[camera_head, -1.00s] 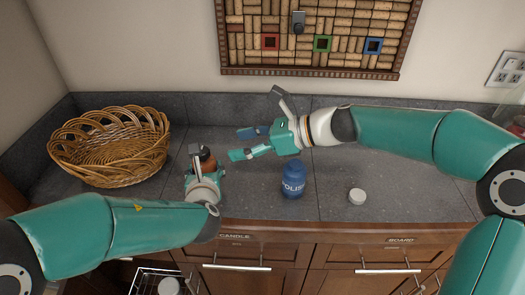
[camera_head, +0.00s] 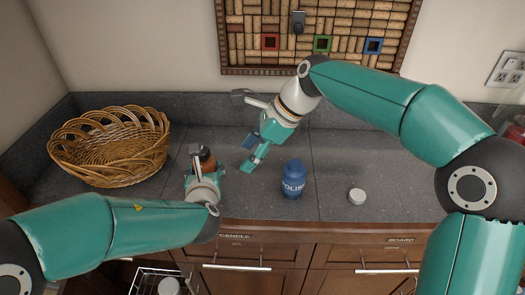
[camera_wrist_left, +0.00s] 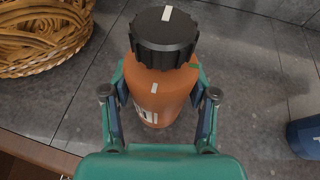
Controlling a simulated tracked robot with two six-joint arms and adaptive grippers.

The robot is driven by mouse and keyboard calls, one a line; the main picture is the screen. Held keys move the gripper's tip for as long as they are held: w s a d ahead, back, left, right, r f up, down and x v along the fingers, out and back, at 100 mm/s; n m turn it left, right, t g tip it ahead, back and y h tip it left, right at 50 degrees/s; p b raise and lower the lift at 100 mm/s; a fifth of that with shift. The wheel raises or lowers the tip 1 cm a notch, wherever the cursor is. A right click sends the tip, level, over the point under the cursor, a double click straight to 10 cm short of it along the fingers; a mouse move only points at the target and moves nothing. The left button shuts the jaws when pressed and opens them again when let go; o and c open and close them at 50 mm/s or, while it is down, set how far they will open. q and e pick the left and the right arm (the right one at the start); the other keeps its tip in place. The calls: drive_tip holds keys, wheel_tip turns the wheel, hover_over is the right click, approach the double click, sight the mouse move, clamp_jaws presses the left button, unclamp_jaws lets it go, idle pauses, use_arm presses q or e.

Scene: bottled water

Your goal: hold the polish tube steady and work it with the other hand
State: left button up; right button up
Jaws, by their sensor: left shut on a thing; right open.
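My left gripper (camera_head: 202,172) is shut on an orange-brown bottle with a ribbed black cap (camera_head: 207,153), upright at the counter. In the left wrist view the gripper's fingers (camera_wrist_left: 162,98) flank the bottle's body (camera_wrist_left: 163,85); white marks show on its cap (camera_wrist_left: 167,35) and body. A blue container lettered "POLISH" (camera_head: 293,183) stands upright to the right, touched by neither gripper; its edge shows in the left wrist view (camera_wrist_left: 305,138). My right gripper (camera_head: 252,155) is open and empty, pointing down between the orange bottle and the blue container.
A wicker basket (camera_head: 112,178) stands at the left. A small white round piece (camera_head: 357,196) lies right of the blue container. A cork board (camera_head: 310,72) hangs on the back wall. Drawers (camera_head: 236,254) lie below the counter's front edge. The right counter is mostly clear.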

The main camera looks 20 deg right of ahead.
drive_tip(key=shift+d+f+m+h, duration=0.15)
drive_tip(key=shift+d+m+h, duration=0.25)
drive_tip(key=shift+d+m, duration=0.3)
drive_tip(key=shift+d+f+m+h, duration=0.15)
drive_tip(key=shift+d+m+h, duration=0.3)
drive_tip(key=shift+d, duration=0.3)
use_arm(q)
drive_tip(key=o, duration=1.1)
drive_tip(key=shift+o, duration=0.2)
drive_tip(key=shift+s, duration=0.1)
